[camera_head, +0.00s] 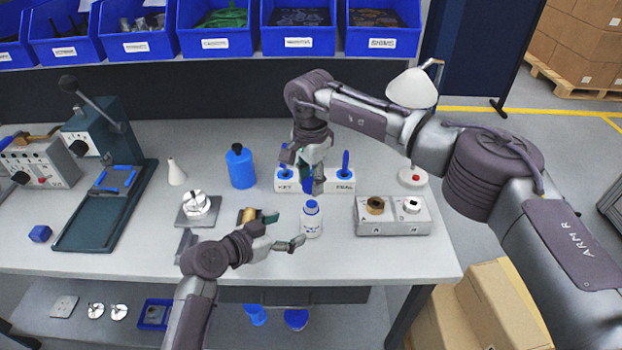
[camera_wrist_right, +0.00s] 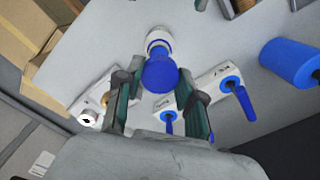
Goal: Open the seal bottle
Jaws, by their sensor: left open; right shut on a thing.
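A white bottle (camera_head: 311,222) with blue at its top stands upright on the bench; its label is too small to read. My right gripper (camera_head: 305,180) is shut on a blue cap (camera_wrist_right: 160,73), above the bottle. In the right wrist view, the cap sits between the fingers (camera_wrist_right: 155,92), with the white bottle (camera_wrist_right: 158,38) partly hidden beyond it. The cap appears apart from the bottle. My left gripper (camera_head: 290,243) is open and low, just left of the bottle's lower part. I cannot tell whether it touches the bottle.
White blocks marked KEY (camera_head: 284,187) and SEAL (camera_head: 345,187), with blue handles, stand behind the bottle. A grey fixture (camera_head: 393,227) is at right; a blue bottle (camera_head: 241,168) and a metal housing (camera_head: 198,208) are at left. The bench front right is clear.

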